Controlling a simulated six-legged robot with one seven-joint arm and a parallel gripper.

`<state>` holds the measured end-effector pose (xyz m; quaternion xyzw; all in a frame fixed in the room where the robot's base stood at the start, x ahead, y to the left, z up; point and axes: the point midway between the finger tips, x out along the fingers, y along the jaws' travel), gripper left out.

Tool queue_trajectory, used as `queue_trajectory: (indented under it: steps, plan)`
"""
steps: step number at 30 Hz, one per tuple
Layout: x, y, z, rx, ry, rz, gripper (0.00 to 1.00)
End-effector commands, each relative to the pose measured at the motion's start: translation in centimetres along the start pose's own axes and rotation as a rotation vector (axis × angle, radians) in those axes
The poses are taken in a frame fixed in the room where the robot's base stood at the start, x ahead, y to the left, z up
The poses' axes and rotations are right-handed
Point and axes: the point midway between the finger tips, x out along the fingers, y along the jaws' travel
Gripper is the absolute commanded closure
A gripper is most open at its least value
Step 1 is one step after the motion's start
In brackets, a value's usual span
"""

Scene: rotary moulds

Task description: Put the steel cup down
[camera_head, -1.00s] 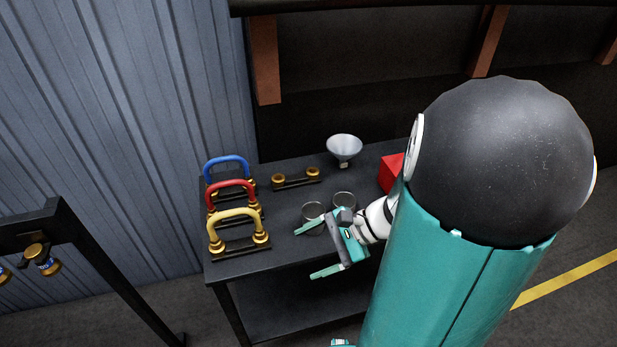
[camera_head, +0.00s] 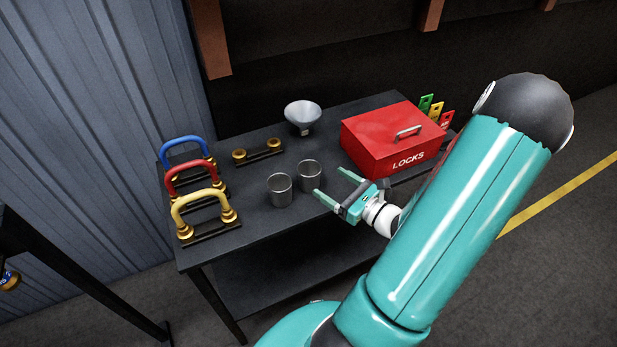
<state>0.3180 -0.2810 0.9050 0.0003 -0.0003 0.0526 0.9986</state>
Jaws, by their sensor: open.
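Two steel cups stand upright side by side on the dark table (camera_head: 240,225). One steel cup (camera_head: 279,191) is nearer the front and left, the other steel cup (camera_head: 309,177) just to its right and a little farther back. My gripper (camera_head: 328,186) is open and empty, to the right of both cups. Its fingers point left toward the right-hand cup, and I see no cup between them. I cannot tell which of the two cups the task means.
A funnel (camera_head: 303,115) and a small brass-ended rack (camera_head: 259,152) stand behind the cups. Blue (camera_head: 184,146), red (camera_head: 190,172) and yellow (camera_head: 203,200) handles stand at the left. A red LOCKS box (camera_head: 393,140) and coloured tags (camera_head: 436,108) are at the right. The front table strip is clear.

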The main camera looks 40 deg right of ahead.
Motion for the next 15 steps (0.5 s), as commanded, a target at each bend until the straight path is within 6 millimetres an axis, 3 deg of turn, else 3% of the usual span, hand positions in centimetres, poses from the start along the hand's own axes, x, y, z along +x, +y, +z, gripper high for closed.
queue_trajectory:
  steps: [3,11,15]
  plan:
    - [2.2,0.1,0.0,0.000,-0.001,0.004,0.21]
    - [4.5,0.1,-0.1,0.000,0.000,0.003,0.21]
    - [6.7,0.3,-0.2,0.001,0.000,0.004,0.21]
